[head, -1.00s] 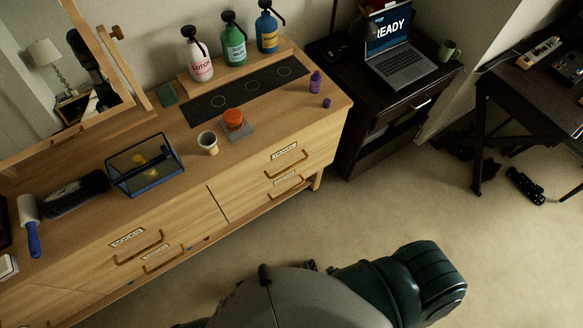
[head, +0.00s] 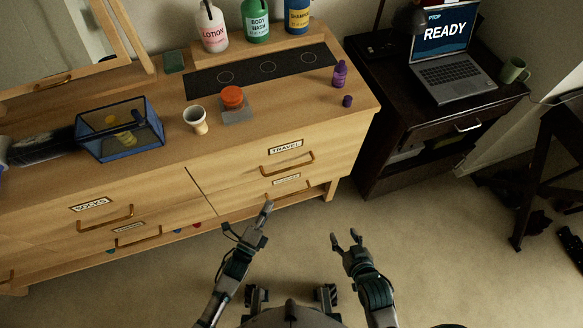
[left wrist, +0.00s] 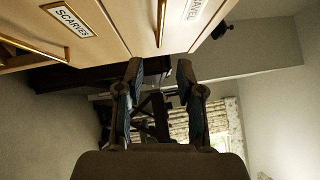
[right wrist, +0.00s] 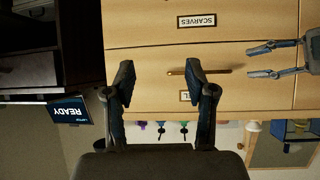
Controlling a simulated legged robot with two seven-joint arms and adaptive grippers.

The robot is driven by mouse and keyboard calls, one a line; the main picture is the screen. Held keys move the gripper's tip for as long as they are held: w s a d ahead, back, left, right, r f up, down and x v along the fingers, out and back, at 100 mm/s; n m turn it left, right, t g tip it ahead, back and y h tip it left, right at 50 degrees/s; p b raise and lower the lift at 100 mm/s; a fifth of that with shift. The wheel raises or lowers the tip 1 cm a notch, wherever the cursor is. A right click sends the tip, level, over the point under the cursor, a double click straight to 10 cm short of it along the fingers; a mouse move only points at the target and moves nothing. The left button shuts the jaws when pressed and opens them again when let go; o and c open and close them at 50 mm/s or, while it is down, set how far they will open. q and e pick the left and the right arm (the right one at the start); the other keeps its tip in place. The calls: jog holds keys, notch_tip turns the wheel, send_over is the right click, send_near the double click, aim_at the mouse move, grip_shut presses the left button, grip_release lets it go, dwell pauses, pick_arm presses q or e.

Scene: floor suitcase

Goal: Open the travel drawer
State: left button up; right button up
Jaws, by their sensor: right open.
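The travel drawer (head: 235,182) is the upper right drawer of the wooden dresser, and its front looks flush. It has a label (head: 285,147) and a bronze bar handle (head: 288,165). My left gripper (head: 248,222) is open and empty, in front of and below the handle. In the left wrist view my left gripper (left wrist: 158,75) has its fingers apart, with the travel handle (left wrist: 161,20) above it. My right gripper (head: 346,240) is open and empty, right of the left one.
A scarves drawer (right wrist: 150,22) lies below the travel drawer, and a socks drawer (head: 90,205) is to the left. Bottles, a cup (head: 196,119) and a glass box (head: 120,130) stand on top. A dark nightstand (head: 385,120) stands right. The carpet (head: 430,250) in front is clear.

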pick_arm(q)
jog(key=b, duration=0.1)
send_near(290, 169)
jog(key=d+f+x, duration=0.1)
jog(key=x, duration=0.5)
jog(key=b+x, duration=0.1)
jog(key=x, duration=0.1)
jog(key=a+x, duration=0.1)
jog(key=x, duration=0.1)
jog(key=shift+w+a+r, duration=0.1)
jog(key=shift+w+r, duration=0.1)
jog(key=shift+w, duration=0.05)
jog(key=shift+d, duration=0.35)
grip_shut()
jog(key=shift+a, duration=0.1)
pick_arm(e)
jog(key=w+a+r+t+y, duration=0.1)
jog(key=w+r+t, duration=0.3)
jog(key=r+t, duration=0.1)
jog(key=shift+w+r+y, duration=0.15)
jog(key=shift+r+y, duration=0.15)
jog(key=shift+r, duration=0.05)
